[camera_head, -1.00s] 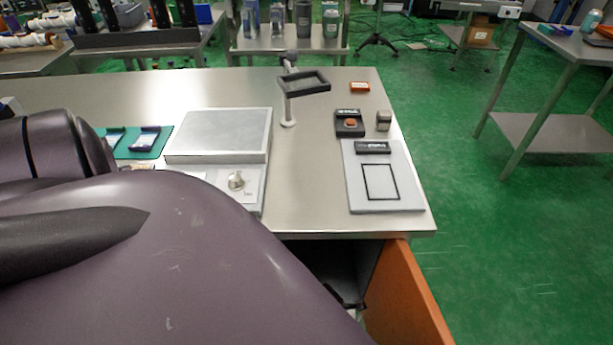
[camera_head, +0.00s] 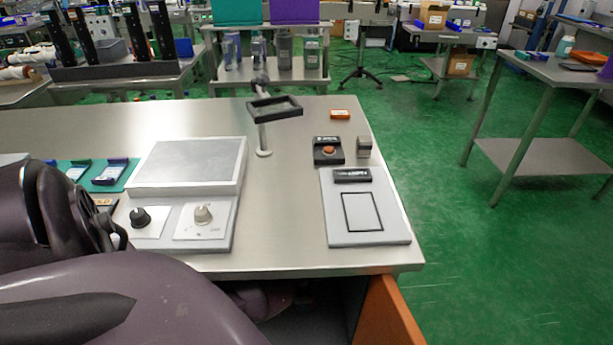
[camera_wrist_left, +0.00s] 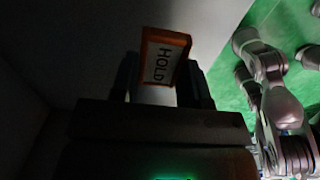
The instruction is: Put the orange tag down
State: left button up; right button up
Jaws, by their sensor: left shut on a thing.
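The orange tag (camera_wrist_left: 183,40) has an orange border and a white face reading "HOLD". In the left wrist view it stands between the two dark fingers of my left gripper (camera_wrist_left: 161,66), which is shut on it. A dark grey surface lies behind and to the left of the tag; I cannot tell whether the tag touches it. My right gripper is not in view.
The steel table (camera_head: 285,225) carries a grey platform with knobs (camera_head: 203,215), a framed stand (camera_head: 274,107), a black button box (camera_head: 328,150), a grey pad (camera_head: 363,212) and a small orange block (camera_head: 340,115). An orange panel (camera_head: 392,312) stands below the front edge, beside a dark opening.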

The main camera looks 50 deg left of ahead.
aim_at(303, 313)
pick_arm(q)
jog(key=shift+s+d+f, duration=0.1)
jog(key=shift+s+f, duration=0.1)
jog(key=shift+f, duration=0.3)
jog(key=shift+s+d+f, duration=0.1)
jog(key=shift+s+f, duration=0.05)
jog(key=shift+f, duration=0.35)
jog(key=shift+w+f+b, duration=0.15)
jog(key=shift+f+b, duration=0.1)
jog(key=shift+b, duration=0.1)
jog(key=f+b, duration=0.1)
jog(key=f, duration=0.1)
jog(key=f+b, duration=0.1)
jog(key=f, duration=0.2)
jog(key=shift+s+a+b, duration=0.1)
jog(key=shift+s+b, duration=0.1)
jog(key=shift+b, duration=0.1)
jog(key=shift+w+a, duration=0.15)
jog(key=shift+w+r, duration=0.25)
jog(key=shift+r, duration=0.05)
jog(key=shift+f, duration=0.2)
jog(key=o, duration=0.9)
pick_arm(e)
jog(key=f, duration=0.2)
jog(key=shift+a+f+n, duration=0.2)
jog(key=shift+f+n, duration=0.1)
pick_arm(q)
jog(key=shift+r, duration=0.15)
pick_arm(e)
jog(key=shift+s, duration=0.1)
